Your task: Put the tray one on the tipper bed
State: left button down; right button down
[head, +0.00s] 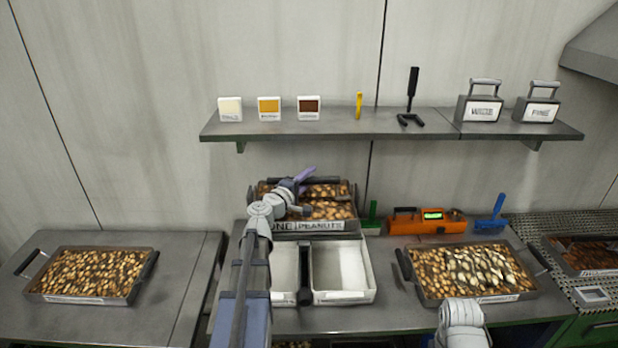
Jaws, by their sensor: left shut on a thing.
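Tray one (332,209), a dark tray of brown nuts, stands at the back middle of the bench. Below its front edge is a plate lettered ONE and PEANUTS (318,225). My left gripper (303,180) reaches over the tray's left half and is shut on it; the wrist hides the exact contact. A purple piece shows at the gripper's end. I cannot make out the tipper bed apart from the dark frame around the tray. Of my right arm only a pale link shows at the bottom right; its gripper is out of view.
Two white bins (340,268) stand in front of the tray. Nut trays lie at left (95,273) and right (472,270). An orange device (427,222) and a blue brush (492,212) are behind the right tray. A shelf (350,127) hangs above.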

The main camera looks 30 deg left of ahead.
pick_arm(q)
jog(key=shift+f, duration=0.1)
jog(key=shift+f, duration=0.15)
jog(key=c, duration=0.6)
grip_release()
jog(key=shift+c, duration=0.2)
jog(key=s, duration=1.2)
jog(key=shift+a, duration=0.3)
